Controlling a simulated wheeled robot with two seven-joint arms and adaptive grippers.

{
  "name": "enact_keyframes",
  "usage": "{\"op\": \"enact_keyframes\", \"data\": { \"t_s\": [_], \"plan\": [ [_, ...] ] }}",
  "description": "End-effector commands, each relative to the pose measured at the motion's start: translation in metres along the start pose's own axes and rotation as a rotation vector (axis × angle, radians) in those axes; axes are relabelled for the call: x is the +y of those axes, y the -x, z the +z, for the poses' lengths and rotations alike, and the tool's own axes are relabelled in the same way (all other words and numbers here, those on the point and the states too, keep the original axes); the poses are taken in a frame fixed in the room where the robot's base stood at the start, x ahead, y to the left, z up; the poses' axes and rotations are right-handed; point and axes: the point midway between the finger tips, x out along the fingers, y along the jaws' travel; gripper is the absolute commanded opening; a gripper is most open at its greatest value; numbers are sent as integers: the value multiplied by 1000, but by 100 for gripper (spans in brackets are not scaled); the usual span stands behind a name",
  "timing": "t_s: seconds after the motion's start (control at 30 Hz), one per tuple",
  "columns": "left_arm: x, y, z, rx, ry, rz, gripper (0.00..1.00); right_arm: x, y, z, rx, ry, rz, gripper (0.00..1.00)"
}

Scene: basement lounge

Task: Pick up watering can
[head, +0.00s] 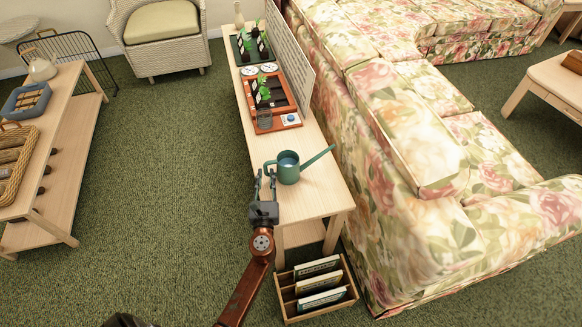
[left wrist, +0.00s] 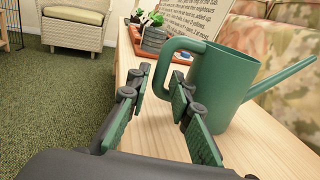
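The green watering can (head: 288,172) stands upright on the near part of the narrow wooden console table (head: 313,197). Its spout points to the right and its handle is on the left. In the left wrist view the can (left wrist: 232,90) stands just ahead and right of the fingers, with its handle loop near the fingertips. I cannot tell whether a finger touches the handle. My right gripper is not in view.
Farther along the table are a red-brown tray (head: 276,118), a dark tray with plants (head: 241,57) and an upright sign board (head: 290,58). A floral sofa (head: 380,150) stands close on the right. A magazine rack (head: 317,290) sits at the table's near end. Open carpet lies left.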

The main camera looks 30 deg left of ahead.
Motion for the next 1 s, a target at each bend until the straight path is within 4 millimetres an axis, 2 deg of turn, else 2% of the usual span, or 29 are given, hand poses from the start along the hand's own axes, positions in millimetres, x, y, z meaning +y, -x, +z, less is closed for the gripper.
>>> {"op": "enact_keyframes", "data": {
  "t_s": [0.1,0.23,0.47,0.73,1.0],
  "plan": [
    [0,-17,-2,0,-1,0,20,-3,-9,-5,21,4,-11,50],
    [0,-25,-1,0,-1,0,20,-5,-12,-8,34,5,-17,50],
    [0,-25,0,0,0,0,19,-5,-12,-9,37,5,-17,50],
    [0,-25,0,0,0,0,1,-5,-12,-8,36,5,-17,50],
    [0,-25,0,1,0,0,0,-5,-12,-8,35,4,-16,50]
  ]
}}
